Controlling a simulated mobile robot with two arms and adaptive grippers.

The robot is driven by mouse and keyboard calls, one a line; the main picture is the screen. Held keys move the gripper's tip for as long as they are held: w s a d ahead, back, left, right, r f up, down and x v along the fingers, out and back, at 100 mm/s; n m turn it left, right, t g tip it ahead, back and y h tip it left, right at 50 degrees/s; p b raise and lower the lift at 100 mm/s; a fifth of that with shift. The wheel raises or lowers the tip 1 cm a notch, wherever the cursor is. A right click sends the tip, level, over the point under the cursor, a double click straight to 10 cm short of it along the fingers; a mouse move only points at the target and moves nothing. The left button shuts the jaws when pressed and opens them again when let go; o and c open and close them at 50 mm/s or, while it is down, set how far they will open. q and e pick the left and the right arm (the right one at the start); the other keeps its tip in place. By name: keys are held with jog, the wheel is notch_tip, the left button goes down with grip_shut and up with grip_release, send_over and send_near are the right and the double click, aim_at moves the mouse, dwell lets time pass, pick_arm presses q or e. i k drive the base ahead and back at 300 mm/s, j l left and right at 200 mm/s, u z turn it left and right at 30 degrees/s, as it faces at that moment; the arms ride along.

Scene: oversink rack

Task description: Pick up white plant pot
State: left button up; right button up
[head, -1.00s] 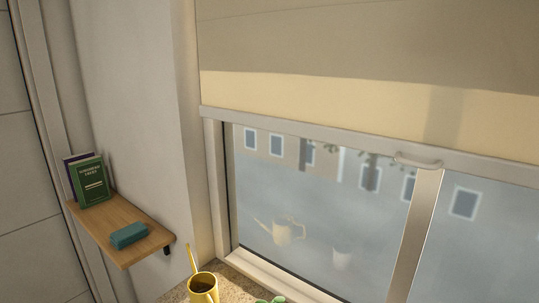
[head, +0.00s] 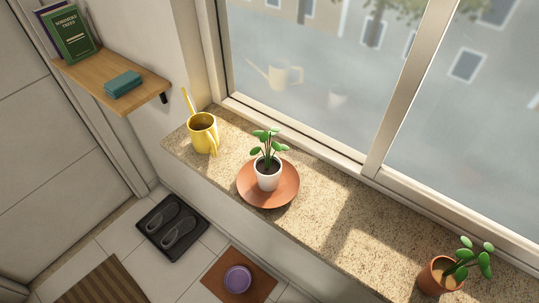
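The white plant pot (head: 268,179) stands upright on the window sill in the middle of the head view. It holds dark soil and a green leafy plant (head: 268,146). The pot rests on a round terracotta saucer (head: 287,197), which is wider than the pot.
A yellow watering can (head: 202,137) stands left of the saucer. A terracotta pot (head: 437,277) with a plant stands at the sill's right. The speckled sill (head: 345,222) is bare between them. A wooden shelf (head: 98,72) sticks out at upper left. Shoes (head: 179,233) lie on a floor tray.

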aim_at(268, 167)
jog(key=k+j+u, duration=0.25)
jog(key=k, duration=0.2)
jog(key=k+j+u, duration=0.2)
jog(key=k, duration=0.25)
